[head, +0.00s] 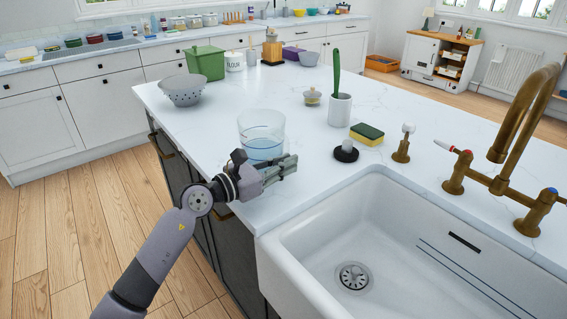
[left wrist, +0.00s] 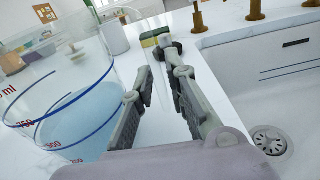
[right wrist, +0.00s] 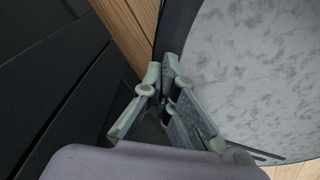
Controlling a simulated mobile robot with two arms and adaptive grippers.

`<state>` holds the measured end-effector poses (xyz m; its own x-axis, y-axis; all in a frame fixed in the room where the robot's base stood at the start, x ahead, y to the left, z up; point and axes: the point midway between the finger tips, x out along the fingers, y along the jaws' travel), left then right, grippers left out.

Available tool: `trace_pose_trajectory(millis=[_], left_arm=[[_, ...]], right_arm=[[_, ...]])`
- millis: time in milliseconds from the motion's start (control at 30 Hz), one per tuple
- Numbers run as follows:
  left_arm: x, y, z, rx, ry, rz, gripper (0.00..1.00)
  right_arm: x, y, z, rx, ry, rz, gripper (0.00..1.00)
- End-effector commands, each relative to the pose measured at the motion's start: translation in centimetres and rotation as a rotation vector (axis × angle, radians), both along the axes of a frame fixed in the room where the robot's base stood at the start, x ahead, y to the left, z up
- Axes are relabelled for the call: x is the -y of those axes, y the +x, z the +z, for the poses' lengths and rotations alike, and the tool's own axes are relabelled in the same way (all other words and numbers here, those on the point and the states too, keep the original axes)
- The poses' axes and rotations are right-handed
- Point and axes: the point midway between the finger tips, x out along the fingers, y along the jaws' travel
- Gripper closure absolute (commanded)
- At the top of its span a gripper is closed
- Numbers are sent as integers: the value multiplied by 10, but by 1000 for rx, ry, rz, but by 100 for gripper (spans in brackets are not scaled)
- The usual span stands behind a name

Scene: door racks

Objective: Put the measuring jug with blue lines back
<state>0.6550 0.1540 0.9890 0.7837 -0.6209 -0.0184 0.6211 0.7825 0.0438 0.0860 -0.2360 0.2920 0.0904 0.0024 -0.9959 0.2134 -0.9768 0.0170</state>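The clear measuring jug (head: 262,138) stands upright on the white island counter near its left edge, with bluish contents low inside. In the left wrist view the jug (left wrist: 70,110) fills the left side, showing blue lines and red numbers. My left gripper (head: 288,168) is in front of the jug at its lower right in the head view. In the left wrist view its fingers (left wrist: 160,85) are apart, with a clear strip, perhaps the handle, showing between them. My right gripper (right wrist: 162,75) is away from the jug; its fingertips look close together, and no held thing shows.
A white sink (head: 340,245) and brass tap (head: 515,130) are at right. A black stopper (head: 345,152), sponge (head: 367,134) and white cup (head: 340,110) stand right of the jug. A grey colander (head: 183,90) and green bin (head: 206,63) are behind. The counter right behind the jug is clear.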

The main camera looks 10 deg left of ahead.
Motion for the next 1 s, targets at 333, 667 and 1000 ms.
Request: trace_pose_trajectory(millis=[333, 667, 1000], left_arm=[[0, 0, 0, 0, 0, 0, 73], [-18, -22, 3, -1, 5, 1, 73], [-45, -57, 3, -1, 1, 0, 73]], right_arm=[[-4, 0, 0, -1, 5, -1, 100], [-4, 0, 4, -1, 4, -1, 100], [-3, 0, -3, 0, 3, -1, 100]])
